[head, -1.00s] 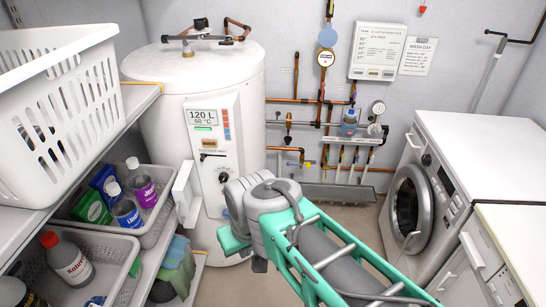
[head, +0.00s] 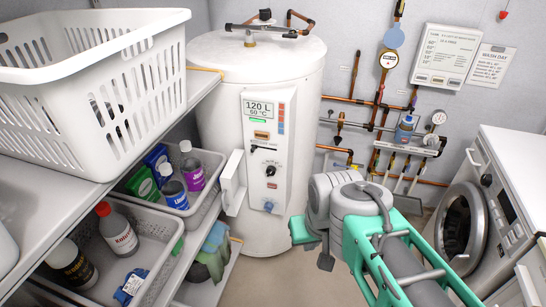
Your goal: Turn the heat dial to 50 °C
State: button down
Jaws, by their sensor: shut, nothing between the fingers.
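The white water heater (head: 225,130) stands upright at the back, left of centre. Its control panel (head: 284,187) carries a display (head: 258,109) showing 120 L above a small temperature figure, which looks like 60 °C but is hard to read. A black round dial (head: 271,170) sits low on the panel, below a black lever (head: 263,149). The dial's exact pointer angle is too small to tell. My gripper (head: 325,262) is at the end of my grey and teal arm, right of and below the panel. It is small and partly hidden by the arm, shut, empty and apart from the dial.
A shelf on the left holds a white laundry basket (head: 103,115) and grey bins (head: 160,252) of bottles. A white flap (head: 232,183) juts out left of the panel. Pipes line the back wall; a washing machine (head: 500,190) stands right.

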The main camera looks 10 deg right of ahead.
aim_at(271, 171)
jog(key=u, duration=0.3)
jog(key=k, duration=0.5)
jog(key=u, duration=1.1)
jog(key=i, duration=0.75)
jog(key=z, duration=0.5)
